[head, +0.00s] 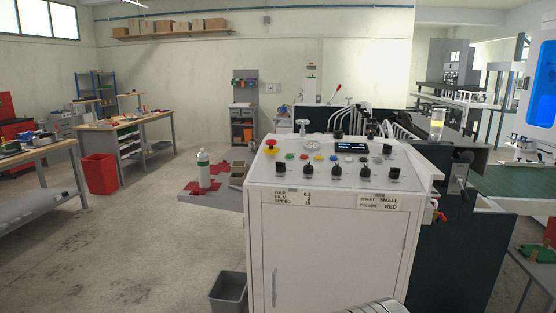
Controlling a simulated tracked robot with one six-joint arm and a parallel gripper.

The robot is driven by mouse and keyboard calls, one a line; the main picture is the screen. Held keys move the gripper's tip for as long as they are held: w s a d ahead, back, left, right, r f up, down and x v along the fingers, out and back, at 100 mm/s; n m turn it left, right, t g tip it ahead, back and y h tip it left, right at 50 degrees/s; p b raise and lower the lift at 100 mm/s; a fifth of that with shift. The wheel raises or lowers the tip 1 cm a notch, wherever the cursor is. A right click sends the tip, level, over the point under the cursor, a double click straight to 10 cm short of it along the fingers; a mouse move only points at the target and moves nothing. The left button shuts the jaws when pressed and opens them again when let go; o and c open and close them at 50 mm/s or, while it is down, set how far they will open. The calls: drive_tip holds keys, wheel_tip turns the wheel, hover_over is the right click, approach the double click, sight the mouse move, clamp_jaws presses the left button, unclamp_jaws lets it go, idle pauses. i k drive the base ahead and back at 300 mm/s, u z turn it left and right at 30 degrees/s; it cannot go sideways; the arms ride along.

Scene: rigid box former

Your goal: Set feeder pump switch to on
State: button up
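The white control cabinet (328,240) stands in front of me in the head view, with a sloped control panel (262,178) on top. Several black rotary knobs stand in a front row, including a left one (280,167), a middle one (336,170) and a right one (394,173). More black knobs are farther back, along with coloured buttons and a red mushroom button (271,141). The labels beside the knobs are too small to read, so I cannot tell which is the feeder pump switch or how it is set. My gripper is not in view.
A small display (351,146) is lit on the panel. A white bottle (203,168) stands on a side shelf left of the cabinet. A grey bin (229,292) is on the floor at the cabinet's left. The floor farther left is open.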

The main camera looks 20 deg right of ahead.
sight(308, 169)
drive_tip(key=u, duration=0.3)
drive_tip(key=i, duration=1)
drive_tip(key=u, duration=0.05)
